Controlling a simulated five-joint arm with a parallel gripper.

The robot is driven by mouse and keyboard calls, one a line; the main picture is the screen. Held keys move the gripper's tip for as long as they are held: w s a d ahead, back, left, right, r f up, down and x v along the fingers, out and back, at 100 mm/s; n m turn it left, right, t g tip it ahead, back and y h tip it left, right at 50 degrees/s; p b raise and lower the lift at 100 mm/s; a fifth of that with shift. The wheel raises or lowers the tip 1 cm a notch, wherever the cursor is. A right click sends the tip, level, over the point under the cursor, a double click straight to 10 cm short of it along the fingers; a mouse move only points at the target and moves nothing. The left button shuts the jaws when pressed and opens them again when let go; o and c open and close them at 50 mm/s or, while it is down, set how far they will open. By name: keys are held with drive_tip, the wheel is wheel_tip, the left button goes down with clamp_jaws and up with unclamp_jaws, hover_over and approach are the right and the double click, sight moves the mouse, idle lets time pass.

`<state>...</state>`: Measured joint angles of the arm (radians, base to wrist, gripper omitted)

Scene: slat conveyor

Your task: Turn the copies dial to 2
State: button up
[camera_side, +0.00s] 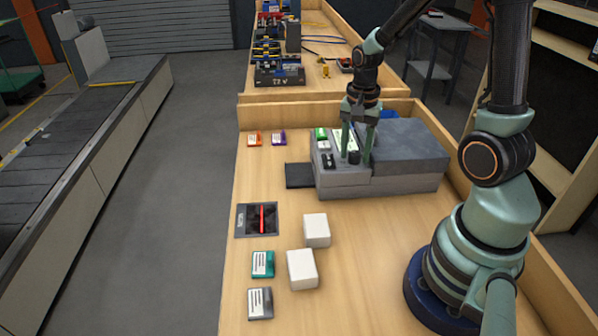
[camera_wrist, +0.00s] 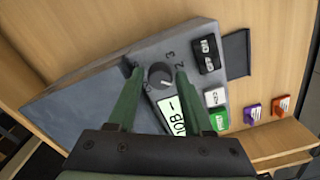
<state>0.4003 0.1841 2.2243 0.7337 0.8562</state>
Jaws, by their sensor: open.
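The copies dial is a dark round knob (camera_wrist: 159,75) on the sloped top of a grey machine (camera_side: 342,181); it also shows in the side view (camera_side: 354,157). Printed figures 2 and 3 show beside it in the wrist view; its exact pointer setting is too small to tell. My gripper (camera_wrist: 157,71) is open, with its two green fingers on either side of the dial. In the side view my gripper (camera_side: 356,160) points down over the machine's panel. I cannot tell whether the fingers touch the knob.
White blocks (camera_side: 302,269), small labelled cards and a dark tray (camera_side: 257,220) lie nearer on the bench. A conveyor (camera_side: 75,170) stands at left. The bench front right is mostly clear.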

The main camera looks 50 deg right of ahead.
drive_tip(key=shift+c, duration=0.3)
clamp_jaws()
drive_tip(key=shift+n, duration=0.3)
drive_tip(key=n, duration=0.3)
drive_tip(key=shift+r+n, duration=0.1)
drive_tip(key=shift+n, duration=1.9)
drive_tip(key=shift+o, duration=0.3)
unclamp_jaws()
